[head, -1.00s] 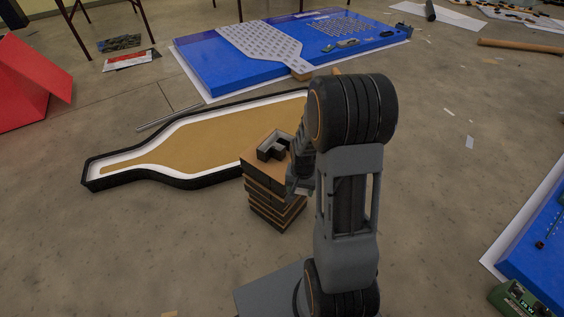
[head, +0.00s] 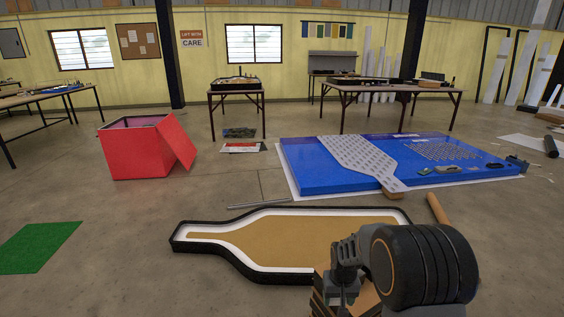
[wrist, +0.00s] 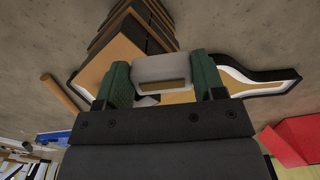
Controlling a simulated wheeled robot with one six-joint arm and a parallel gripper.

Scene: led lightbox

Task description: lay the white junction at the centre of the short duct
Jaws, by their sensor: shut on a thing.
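My gripper (wrist: 162,78) has green fingers shut on a white piece, which I take for the white junction (wrist: 158,65). The piece lies across between the fingertips, with tan showing through an opening below its bar. In the head view my gripper (head: 337,292) hangs in front of a stack of brown and black boards (head: 318,300), mostly behind my arm. The stack also shows past the fingers in the wrist view (wrist: 118,52). I cannot make out the short duct now; the top of the stack is largely hidden.
A bottle-shaped tray (head: 215,249) with black and white rim lies on the floor behind the stack. A blue panel (head: 310,170) lies beyond it. A red box (head: 138,152) stands back left, and a green mat (head: 38,245) lies left.

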